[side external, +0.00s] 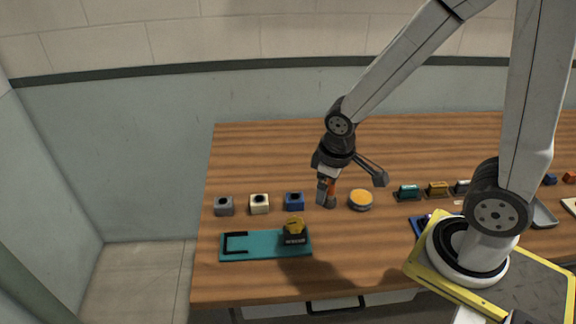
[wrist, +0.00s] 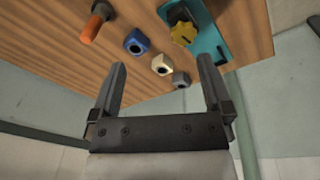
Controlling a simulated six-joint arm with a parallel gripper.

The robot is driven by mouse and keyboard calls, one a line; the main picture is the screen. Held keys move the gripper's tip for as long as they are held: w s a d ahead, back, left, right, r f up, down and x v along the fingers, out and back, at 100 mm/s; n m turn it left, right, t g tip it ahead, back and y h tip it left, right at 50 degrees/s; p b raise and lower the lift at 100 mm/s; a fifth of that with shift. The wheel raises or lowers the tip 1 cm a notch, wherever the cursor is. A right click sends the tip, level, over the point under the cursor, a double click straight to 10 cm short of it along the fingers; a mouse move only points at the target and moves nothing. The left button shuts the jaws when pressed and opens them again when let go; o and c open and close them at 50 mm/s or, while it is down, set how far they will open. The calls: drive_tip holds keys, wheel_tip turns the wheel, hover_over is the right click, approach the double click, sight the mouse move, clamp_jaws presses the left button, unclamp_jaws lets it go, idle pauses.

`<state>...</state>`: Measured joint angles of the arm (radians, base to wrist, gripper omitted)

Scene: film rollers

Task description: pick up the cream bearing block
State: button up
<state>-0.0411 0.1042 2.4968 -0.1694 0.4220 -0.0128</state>
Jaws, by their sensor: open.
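The cream bearing block (side external: 260,204) sits upright on the wooden table between the grey block (side external: 224,206) and the blue block (side external: 294,201). Each has a dark round bore. In the wrist view the cream block (wrist: 161,65) appears between my fingers, some way beyond their tips, with the blue block (wrist: 137,41) and grey block (wrist: 181,79) on either side. My gripper (wrist: 162,64) is open and empty. In the side view my gripper (side external: 322,177) is above the table, to the right of the blue block; its fingers are hard to make out there.
An orange-handled piece (wrist: 93,26) stands beyond the blue block. A teal plate (side external: 262,246) with a yellow knob (side external: 294,225) on a black block lies in front of the row. An orange-topped round tin (side external: 361,199) stands to the right. The table behind the row is clear.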

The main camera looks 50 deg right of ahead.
wheel_tip(320, 180, down, 5)
drive_tip(key=w+d+n+g+h, duration=0.1)
drive_tip(key=w+n+g+h, duration=0.1)
drive_tip(key=n+h, duration=0.35)
drive_tip(key=n+t+h, duration=0.3)
drive_tip(key=n+t, duration=0.7)
drive_tip(key=n, duration=0.9)
approach(259, 200)
drive_tip(key=x, duration=0.4)
drive_tip(key=shift+w+d+f, duration=0.1)
drive_tip(key=shift+x, duration=1.35)
drive_tip(key=shift+x, duration=2.6)
drive_tip(key=shift+c, duration=0.2)
